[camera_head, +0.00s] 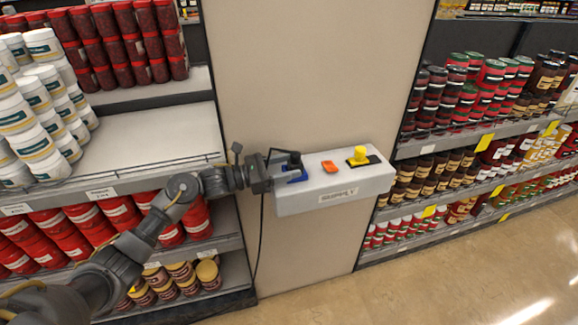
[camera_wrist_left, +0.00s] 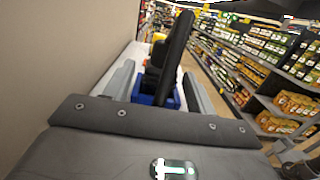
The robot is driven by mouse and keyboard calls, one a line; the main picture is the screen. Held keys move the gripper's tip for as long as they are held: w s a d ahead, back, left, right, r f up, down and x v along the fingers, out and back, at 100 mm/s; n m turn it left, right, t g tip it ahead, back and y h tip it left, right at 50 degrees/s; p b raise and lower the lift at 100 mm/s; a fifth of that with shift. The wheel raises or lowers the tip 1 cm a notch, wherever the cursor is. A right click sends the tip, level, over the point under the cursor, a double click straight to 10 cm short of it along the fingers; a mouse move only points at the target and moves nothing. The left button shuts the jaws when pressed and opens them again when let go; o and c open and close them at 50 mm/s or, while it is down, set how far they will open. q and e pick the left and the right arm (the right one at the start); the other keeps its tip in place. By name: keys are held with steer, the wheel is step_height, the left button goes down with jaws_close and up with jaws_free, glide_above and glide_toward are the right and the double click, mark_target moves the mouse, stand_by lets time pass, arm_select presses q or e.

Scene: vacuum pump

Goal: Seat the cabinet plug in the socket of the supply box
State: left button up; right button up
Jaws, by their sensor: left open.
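The supply box (camera_head: 335,190) is a long white box with a "SUPPLY" label, fixed to a beige panel. A blue socket (camera_head: 293,178) is at the left end of its top; it also shows in the left wrist view (camera_wrist_left: 146,99). The black cabinet plug (camera_head: 294,160) stands at the socket; in the left wrist view it (camera_wrist_left: 172,58) rises tall and leans slightly right. I cannot tell how deep it sits. My left gripper (camera_head: 279,173) is at the box's left end, open, its grey fingers apart on either side of the plug and socket. My right gripper is not in view.
An orange switch (camera_head: 330,166) and a yellow knob (camera_head: 360,156) on a black plate are further right on the box top. A black cable (camera_head: 261,235) hangs down the panel. Stocked shelves flank the panel; the floor (camera_head: 450,275) at lower right is clear.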

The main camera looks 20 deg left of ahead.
arm_select(q)
steer(key=r+b+v, duration=0.1)
steer(key=b+v, duration=0.2)
steer(key=v, duration=0.8)
steer(key=shift+f, duration=0.55)
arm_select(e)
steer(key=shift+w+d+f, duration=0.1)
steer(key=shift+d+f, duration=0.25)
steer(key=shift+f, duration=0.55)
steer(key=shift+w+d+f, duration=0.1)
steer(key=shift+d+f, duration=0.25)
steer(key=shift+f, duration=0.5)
arm_select(q)
steer(key=shift+s+a, duration=0.1)
steer(key=shift+s, duration=0.05)
